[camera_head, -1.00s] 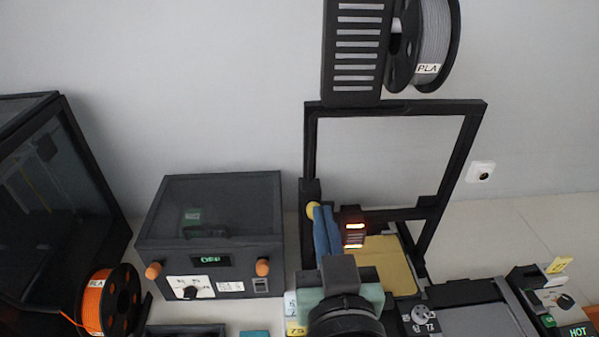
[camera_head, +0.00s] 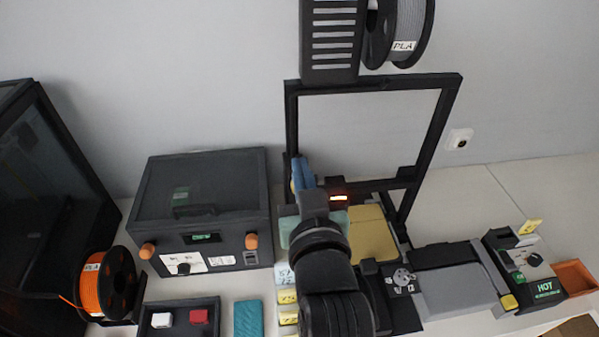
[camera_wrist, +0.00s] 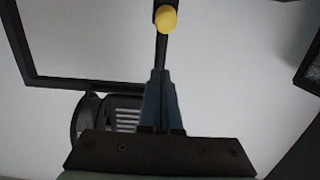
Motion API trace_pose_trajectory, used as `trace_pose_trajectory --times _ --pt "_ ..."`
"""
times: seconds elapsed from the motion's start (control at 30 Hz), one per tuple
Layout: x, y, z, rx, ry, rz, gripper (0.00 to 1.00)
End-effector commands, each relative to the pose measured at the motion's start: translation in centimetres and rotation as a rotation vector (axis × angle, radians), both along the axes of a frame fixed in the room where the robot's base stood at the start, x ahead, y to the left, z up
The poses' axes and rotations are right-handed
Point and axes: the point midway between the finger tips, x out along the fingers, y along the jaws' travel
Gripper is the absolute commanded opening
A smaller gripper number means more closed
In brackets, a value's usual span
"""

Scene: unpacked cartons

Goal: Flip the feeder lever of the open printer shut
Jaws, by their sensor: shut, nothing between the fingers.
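The open printer (camera_head: 291,110) has a black upright frame and a gold bed (camera_head: 372,238). A yellow knob (camera_wrist: 166,19) on a dark stem shows in the wrist view, just beyond my fingertips; it looks like the feeder lever. In the head view my fingers and wrist largely hide that spot. My gripper (camera_head: 299,163) has blue fingers, shut together and empty, at the frame's left post. In the wrist view its fingertips (camera_wrist: 158,72) point at the stem below the knob. I cannot tell if they touch it.
A closed dark box (camera_head: 205,195) stands left, an orange spool (camera_head: 97,287) farther left. A grey spool (camera_head: 408,30) hangs above the frame. A device marked HOT (camera_head: 530,275) stands right.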

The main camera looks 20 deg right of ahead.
Motion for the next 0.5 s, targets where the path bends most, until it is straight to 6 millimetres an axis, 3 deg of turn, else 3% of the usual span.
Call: trace_pose_trajectory --times 0.23,0.3,0.5 --pt "4.0 -1.1 -0.2 0.001 0.002 0.0 0.0" --pt "3.1 -0.9 -1.7 0.002 0.008 0.0 0.0" --pt "2.3 -0.6 -3.5 0.001 0.003 0.001 0.0"
